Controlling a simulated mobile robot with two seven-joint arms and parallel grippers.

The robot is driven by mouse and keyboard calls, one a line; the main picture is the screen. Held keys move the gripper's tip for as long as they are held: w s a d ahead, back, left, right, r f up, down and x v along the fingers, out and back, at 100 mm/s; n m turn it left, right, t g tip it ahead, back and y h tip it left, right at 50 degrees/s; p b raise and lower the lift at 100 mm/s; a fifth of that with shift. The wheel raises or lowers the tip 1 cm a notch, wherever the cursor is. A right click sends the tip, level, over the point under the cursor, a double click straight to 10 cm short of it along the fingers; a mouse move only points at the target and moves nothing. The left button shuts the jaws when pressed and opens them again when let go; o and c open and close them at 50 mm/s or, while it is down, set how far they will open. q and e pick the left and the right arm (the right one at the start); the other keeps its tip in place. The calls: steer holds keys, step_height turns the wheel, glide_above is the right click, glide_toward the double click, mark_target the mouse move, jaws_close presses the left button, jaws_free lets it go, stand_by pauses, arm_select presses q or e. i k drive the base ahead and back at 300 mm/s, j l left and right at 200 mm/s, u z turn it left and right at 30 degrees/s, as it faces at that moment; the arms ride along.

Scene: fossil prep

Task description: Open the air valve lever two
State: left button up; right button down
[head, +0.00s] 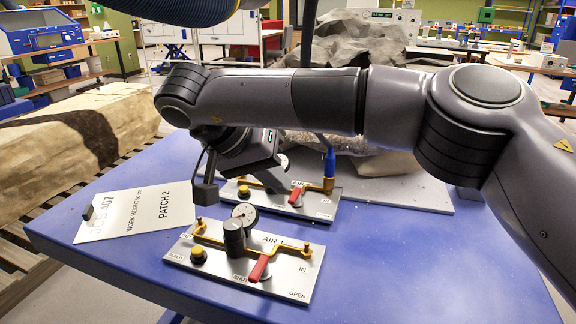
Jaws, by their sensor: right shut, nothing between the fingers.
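The rear valve panel (322,211) lies on the blue table, with brass pipework and a brass knob. Its label is partly covered; I read only "AIR". Its red lever (295,195) slants toward the lower left, much like the front lever. My left gripper is out of view.
A gauge (245,213) and dark cylinder (234,238) stand up on the front panel. A blue hose fitting (330,162) rises at the rear panel's right end. The blue table (420,270) is clear at right.

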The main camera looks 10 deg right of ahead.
mark_target(295, 198)
steer(key=i+j+z, duration=0.3)
steer(key=j, duration=0.35)
steer(key=i+j+z, duration=0.1)
steer(key=i+j, duration=0.15)
steer(key=j, duration=0.15)
